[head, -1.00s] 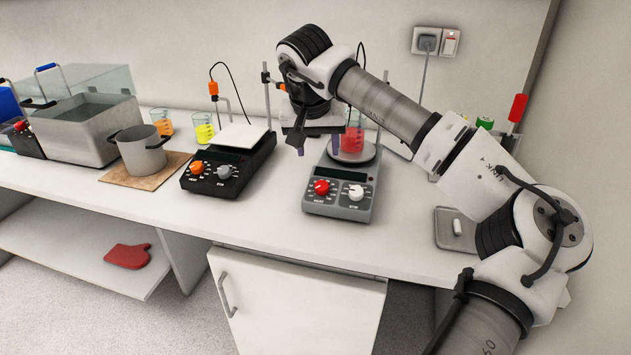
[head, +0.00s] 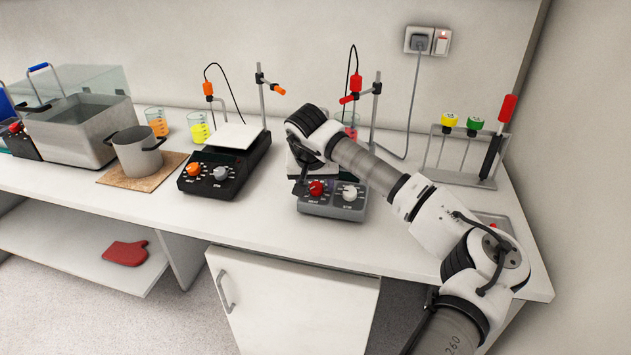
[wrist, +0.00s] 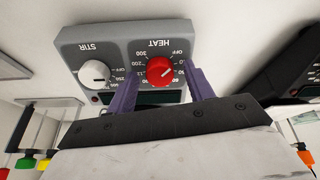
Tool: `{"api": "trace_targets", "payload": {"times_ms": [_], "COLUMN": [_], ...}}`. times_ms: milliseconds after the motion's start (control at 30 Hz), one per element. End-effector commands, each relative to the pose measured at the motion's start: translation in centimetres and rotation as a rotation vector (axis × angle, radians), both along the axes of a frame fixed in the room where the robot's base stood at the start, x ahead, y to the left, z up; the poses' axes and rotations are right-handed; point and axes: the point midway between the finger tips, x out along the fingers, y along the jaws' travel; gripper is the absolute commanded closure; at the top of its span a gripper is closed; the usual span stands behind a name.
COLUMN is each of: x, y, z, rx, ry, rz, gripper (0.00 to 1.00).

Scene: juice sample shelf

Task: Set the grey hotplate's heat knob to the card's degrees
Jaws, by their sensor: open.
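The grey hotplate (head: 332,208) stands on the bench, its front panel facing out. Its red heat knob (head: 316,188) is at the left of the panel and its white stir knob (head: 349,193) at the right. In the wrist view the panel appears upside down, with the red heat knob (wrist: 160,72) between the purple fingers of my gripper (wrist: 162,78). The jaws are open, one finger on each side of the knob, with gaps showing. The knob's exact setting is too small to read. My arm hides part of the hotplate's top. I cannot make out a card.
A black hotplate (head: 222,170) with an orange knob stands to the left. A stand with a red clamp (head: 376,100) rises behind the grey hotplate. A rack with yellow and green-capped items (head: 450,120) is at the back right. The bench front is clear.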

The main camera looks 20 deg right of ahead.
Motion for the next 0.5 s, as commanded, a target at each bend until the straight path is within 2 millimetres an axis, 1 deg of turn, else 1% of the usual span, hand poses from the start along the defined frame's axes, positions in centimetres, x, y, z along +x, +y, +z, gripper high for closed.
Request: {"api": "trace_targets", "payload": {"times_ms": [133,167,400,500], "x": [0.00,0.00,-0.01,-0.01], "y": [0.02,0.01,0.03,0.03], "z": [-0.01,0.00,0.01,0.02], "rx": [0.000,0.000,0.001,0.001], "ry": [0.000,0.000,0.000,0.000], "rz": [0.000,0.000,0.000,0.000], "gripper": [0.48,0.49,0.81,0.93]}}
